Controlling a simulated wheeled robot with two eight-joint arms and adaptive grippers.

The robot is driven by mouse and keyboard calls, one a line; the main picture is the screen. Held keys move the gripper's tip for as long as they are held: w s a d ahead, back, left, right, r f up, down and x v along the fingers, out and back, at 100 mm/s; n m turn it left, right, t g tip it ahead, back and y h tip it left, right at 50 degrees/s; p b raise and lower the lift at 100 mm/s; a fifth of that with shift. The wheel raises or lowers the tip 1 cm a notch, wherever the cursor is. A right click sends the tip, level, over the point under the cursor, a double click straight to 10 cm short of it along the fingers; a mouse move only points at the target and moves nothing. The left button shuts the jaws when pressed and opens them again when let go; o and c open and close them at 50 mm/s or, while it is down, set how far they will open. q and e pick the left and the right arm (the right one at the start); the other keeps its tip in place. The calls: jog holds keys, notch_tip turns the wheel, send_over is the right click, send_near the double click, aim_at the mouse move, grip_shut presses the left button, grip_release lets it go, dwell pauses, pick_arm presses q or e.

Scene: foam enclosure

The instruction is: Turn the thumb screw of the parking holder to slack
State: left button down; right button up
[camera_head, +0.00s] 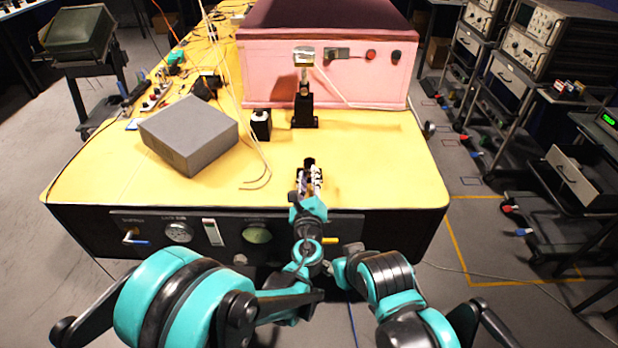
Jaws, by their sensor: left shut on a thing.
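My left gripper (309,178) is over the front middle of the yellow bench top, its fingers pointing away from me. It is shut on a small dark part (309,162), mostly hidden by the fingers. I cannot tell whether this is the thumb screw. A black upright stand (304,108) with a pale metal head (303,57) stands behind it, before the pink box; it may be the parking holder. No thumb screw shows clearly. My right arm's end (341,272) is low before the bench front, close beside my left wrist; its fingers cannot be made out.
The yellow bench top (385,180) is clear at the right. A grey box (189,134) and a small black block (261,124) stand left of the stand. A pink box (375,80) fills the back. Loose pale cables (257,182) lie left of my gripper.

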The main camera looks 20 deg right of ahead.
pick_arm(q)
jog(key=n, duration=1.1)
jog(key=shift+n, duration=2.1)
jog(key=c, duration=1.3)
grip_release()
jog(key=shift+f, duration=0.1)
